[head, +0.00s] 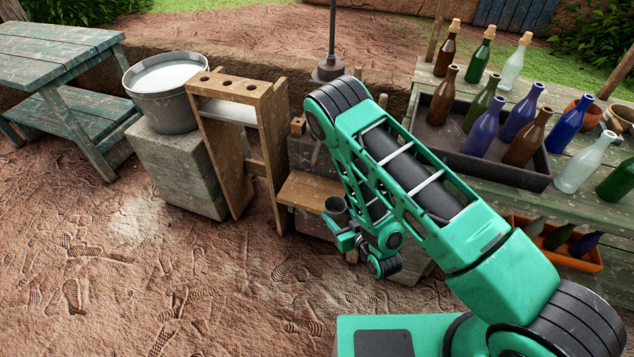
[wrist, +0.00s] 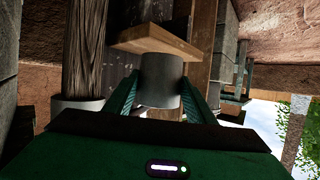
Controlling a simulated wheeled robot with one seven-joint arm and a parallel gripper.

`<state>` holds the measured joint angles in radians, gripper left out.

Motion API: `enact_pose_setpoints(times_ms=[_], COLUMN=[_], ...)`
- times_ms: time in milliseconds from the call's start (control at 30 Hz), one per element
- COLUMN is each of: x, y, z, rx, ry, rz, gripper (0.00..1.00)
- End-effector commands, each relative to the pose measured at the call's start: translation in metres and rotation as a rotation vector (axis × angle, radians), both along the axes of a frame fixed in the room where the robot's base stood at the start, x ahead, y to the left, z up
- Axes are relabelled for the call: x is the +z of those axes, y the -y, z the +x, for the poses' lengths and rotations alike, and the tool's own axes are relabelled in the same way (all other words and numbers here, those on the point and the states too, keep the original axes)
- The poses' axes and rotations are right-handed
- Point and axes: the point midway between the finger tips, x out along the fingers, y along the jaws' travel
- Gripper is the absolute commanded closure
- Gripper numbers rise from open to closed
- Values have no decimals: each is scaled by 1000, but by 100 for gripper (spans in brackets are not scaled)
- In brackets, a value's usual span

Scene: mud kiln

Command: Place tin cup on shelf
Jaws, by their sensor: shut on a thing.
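The tin cup (head: 336,211) is a small dull grey cup at the right end of the small wooden shelf (head: 305,191) in the head view. My gripper (head: 345,240) is shut on the cup. In the wrist view, which looks upside down, the cup (wrist: 161,80) sits between my two green fingers. The shelf board (wrist: 150,42) shows close to the cup there. I cannot tell whether the cup touches the board. My arm hides part of the area right of the shelf in the head view.
A wooden rack (head: 235,88) with round holes stands left of the shelf. A grey bucket (head: 168,104) sits on a stone block. At right, a bench (head: 600,195) bears a dark tray (head: 525,178) of bottles. The muddy ground in front is clear.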

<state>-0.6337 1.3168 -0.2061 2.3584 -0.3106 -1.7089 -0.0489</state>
Motion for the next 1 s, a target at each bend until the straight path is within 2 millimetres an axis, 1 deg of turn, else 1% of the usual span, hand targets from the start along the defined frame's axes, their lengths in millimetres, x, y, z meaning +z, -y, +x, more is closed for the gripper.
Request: enact_pose_setpoints(times_ms=[67, 300, 567, 733, 833, 1000], x=[1, 1, 0, 0, 0, 0], y=[-2, -18, -35, -49, -56, -62], z=[11, 60, 101, 131, 143, 152], rx=[-3, -15, -18, -17, -15, -13], ry=[5, 3, 1, 2, 2, 0], rz=[2, 4, 5, 4, 2, 1], gripper=[72, 72, 72, 72, 72, 72])
